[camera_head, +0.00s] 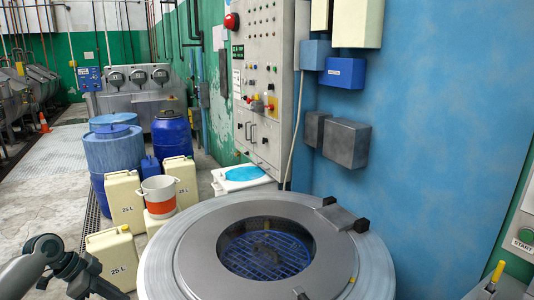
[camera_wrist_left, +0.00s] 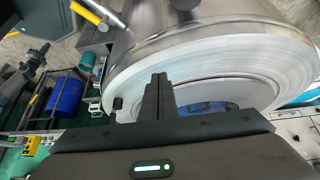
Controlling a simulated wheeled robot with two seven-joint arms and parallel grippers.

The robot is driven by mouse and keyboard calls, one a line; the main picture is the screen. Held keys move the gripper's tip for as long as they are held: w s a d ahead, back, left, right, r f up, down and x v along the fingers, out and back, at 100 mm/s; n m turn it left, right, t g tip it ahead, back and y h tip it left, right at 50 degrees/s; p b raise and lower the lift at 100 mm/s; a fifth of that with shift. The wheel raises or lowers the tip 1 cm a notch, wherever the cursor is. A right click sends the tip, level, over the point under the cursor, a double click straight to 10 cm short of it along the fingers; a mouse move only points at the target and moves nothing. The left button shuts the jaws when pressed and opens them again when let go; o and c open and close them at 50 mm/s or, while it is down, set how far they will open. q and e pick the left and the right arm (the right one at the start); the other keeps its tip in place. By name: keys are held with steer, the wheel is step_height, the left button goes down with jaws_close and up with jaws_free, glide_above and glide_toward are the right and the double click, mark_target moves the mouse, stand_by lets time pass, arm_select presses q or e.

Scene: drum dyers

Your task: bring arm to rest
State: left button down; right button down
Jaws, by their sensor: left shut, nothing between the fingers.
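My left gripper (camera_head: 122,295) is at the bottom left of the head view, beside the near-left rim of the round drum machine (camera_head: 178,250). Its two dark fingers show together in the left wrist view (camera_wrist_left: 158,82), shut with nothing between them. In that view they stand in front of the pale round rim of the machine (camera_wrist_left: 215,52); I cannot tell how wide the gap is. My right gripper is not in view.
White canisters (camera_head: 110,251) and an orange-white bucket (camera_head: 159,191) stand left of the machine. Blue drums (camera_head: 112,155) are behind them. A control cabinet (camera_head: 262,75) stands at the wall. A yellow-handled lever (camera_head: 497,272) is at the lower right.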

arm_select(q)
steer(key=s+d+f+n+g+y, duration=0.1)
steer(key=s+d+f+n+y, duration=0.1)
steer(key=s+d+f, duration=1.6)
steer(key=s+d+r+n+t+y, duration=0.1)
steer(key=s+d+n+t+y, duration=0.2)
steer(key=s+n, duration=1)
steer(key=s+f+m+g, duration=0.1)
steer(key=s+f+m, duration=0.2)
steer(key=f, duration=1.1)
steer(key=s+f+m+g, duration=0.2)
steer(key=s+f+m, duration=0.15)
steer(key=f, duration=1.15)
steer(key=s+a+f+g, duration=0.1)
steer(key=s+a+f, duration=0.2)
steer(key=s+f, duration=1.3)
steer(key=shift+s+f+n+y, duration=0.35)
steer(key=shift+s+y, duration=0.05)
steer(key=shift+s, duration=0.6)
